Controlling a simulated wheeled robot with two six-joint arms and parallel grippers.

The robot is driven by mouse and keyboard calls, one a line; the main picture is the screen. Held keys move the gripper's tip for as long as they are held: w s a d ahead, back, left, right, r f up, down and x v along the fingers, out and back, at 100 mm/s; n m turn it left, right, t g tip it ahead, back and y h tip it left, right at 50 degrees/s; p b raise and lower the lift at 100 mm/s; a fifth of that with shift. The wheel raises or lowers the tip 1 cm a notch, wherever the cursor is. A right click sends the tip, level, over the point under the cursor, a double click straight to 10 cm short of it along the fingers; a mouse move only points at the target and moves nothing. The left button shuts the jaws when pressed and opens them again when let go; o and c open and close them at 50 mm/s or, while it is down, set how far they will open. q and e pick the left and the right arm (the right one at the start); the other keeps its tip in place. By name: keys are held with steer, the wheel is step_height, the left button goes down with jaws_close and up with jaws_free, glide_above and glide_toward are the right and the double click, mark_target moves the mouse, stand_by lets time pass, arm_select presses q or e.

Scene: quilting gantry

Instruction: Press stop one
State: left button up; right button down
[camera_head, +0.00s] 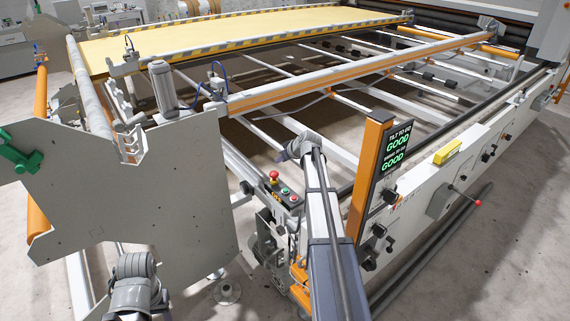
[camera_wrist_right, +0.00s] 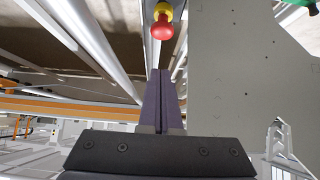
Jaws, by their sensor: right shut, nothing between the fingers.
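A red mushroom stop button on a yellow collar (camera_head: 273,175) stands on a small dark control panel (camera_head: 289,198) at the near corner of the machine. It also shows at the top of the right wrist view (camera_wrist_right: 162,29). My right gripper (camera_head: 281,157) is shut and empty, above and close to the button in the head view. In the right wrist view its closed fingers (camera_wrist_right: 161,73) point toward the button, with a visible gap in the picture. I cannot tell the true distance. My left gripper is not in view; only part of my left arm shows at bottom left.
Green and other small buttons sit beside the stop button. A large grey side plate (camera_head: 130,190) stands to the left. An orange post with a display reading GOOD (camera_head: 396,150) stands to the right. Rails and a long orange-striped beam (camera_head: 330,80) lie behind.

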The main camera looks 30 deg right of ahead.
mark_target(273, 171)
steer(key=b+x, duration=0.2)
steer(key=x, duration=0.2)
steer(key=shift+f, duration=0.25)
step_height(273, 171, down, 2)
steer(key=shift+f+b, duration=0.15)
steer(key=shift+b, duration=1.1)
steer(key=shift+f+b, duration=0.6)
